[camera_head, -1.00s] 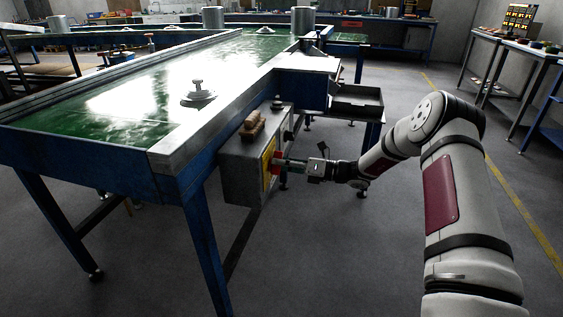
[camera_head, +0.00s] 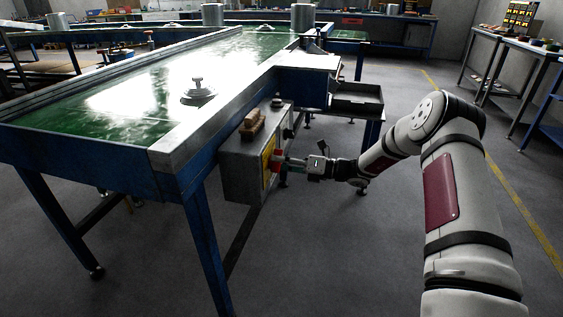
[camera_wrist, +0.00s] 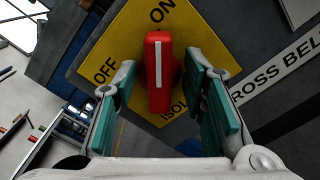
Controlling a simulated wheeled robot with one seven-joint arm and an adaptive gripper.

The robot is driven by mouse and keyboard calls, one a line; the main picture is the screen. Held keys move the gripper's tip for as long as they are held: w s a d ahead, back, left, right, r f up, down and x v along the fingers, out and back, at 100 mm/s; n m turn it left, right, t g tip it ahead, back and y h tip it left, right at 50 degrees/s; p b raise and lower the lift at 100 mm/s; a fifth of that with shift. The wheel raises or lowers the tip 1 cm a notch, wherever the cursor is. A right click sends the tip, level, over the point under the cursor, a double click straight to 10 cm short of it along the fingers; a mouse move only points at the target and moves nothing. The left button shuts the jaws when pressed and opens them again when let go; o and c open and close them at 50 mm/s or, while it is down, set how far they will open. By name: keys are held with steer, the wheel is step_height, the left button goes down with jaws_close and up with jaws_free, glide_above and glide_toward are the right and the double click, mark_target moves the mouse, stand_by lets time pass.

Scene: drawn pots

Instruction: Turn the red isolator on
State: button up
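The red isolator handle (camera_wrist: 158,75) has a white stripe and stands out from a yellow plate (camera_wrist: 205,40) marked ON and OFF. In the wrist view the stripe runs upright, with its upper end just below ON; OFF is to the left. My gripper (camera_wrist: 160,80) has one teal-padded finger on each side of the handle, with a narrow gap visible on both sides. In the head view the handle (camera_head: 277,160) is small on the side of the grey box (camera_head: 240,172), with my gripper (camera_head: 290,162) at it. The handle's base is hidden.
The grey box hangs beside the blue-framed bench (camera_head: 85,165) with a green top. A brown block (camera_head: 252,124) and a dark round knob (camera_head: 277,103) are on top of the box. A dark tray (camera_head: 357,100) is behind. The floor to the right is open.

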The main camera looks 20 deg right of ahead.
steer(key=v, duration=1.2)
stand_by(0.3)
steer(key=s+a+r+n+g+h, duration=0.3)
steer(key=s+a+r+n+g, duration=0.2)
steer(key=s+a+r+n, duration=0.4)
steer(key=s+a+r+n+g+h, duration=0.3)
steer(key=s+a+r+n+g, duration=0.35)
steer(key=s, duration=0.45)
steer(key=s+d+r+n+t+h, duration=0.15)
steer(key=s+n+h, duration=0.35)
steer(key=s+n, duration=0.65)
steer(key=s+d+r+n+t+h, duration=0.1)
steer(key=s+d+n+t+h, duration=0.3)
steer(key=s, duration=1.2)
step_height(320, 180, up, 19)
steer(key=n+t+p, duration=0.1)
steer(key=n+p, duration=0.1)
steer(key=p, duration=1.5)
steer(key=shift+s+a+h, duration=0.25)
steer(key=shift+a+h, duration=0.05)
